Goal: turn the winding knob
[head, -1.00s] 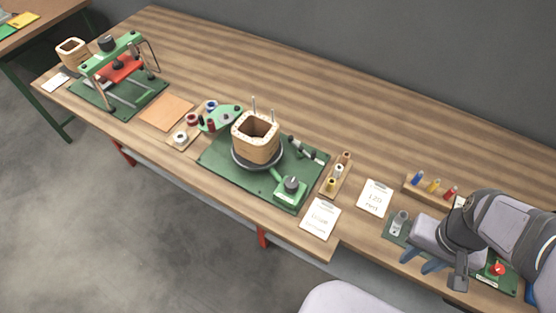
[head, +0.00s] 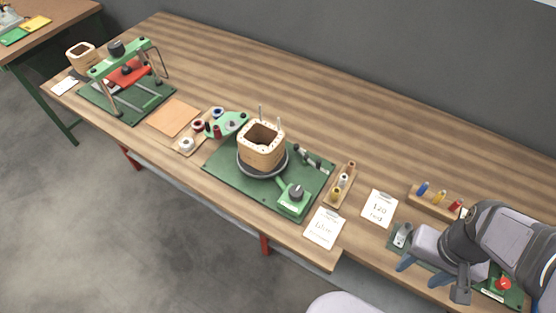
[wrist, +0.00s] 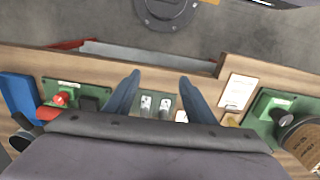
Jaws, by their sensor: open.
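The winding knob (head: 296,193) is a dark knob on a green box at the front right corner of the green winding base (head: 229,178). A square wooden coil former (head: 262,153) stands on the round dark turntable of that base. In the wrist view the knob (wrist: 282,117) shows at the right, beside part of the wooden former (wrist: 306,148). My gripper (head: 418,268) is at the right end of the table, well to the right of the knob and apart from it. In the wrist view its two blue fingers (wrist: 160,79) are spread with nothing between them.
A small panel with a red button (head: 503,283) lies under my arm. White cards (head: 379,208), a spool rack (head: 342,184) and a bobbin rack (head: 434,203) stand nearby. A green press with a red plate (head: 128,75) is at the far left. The back of the table is clear.

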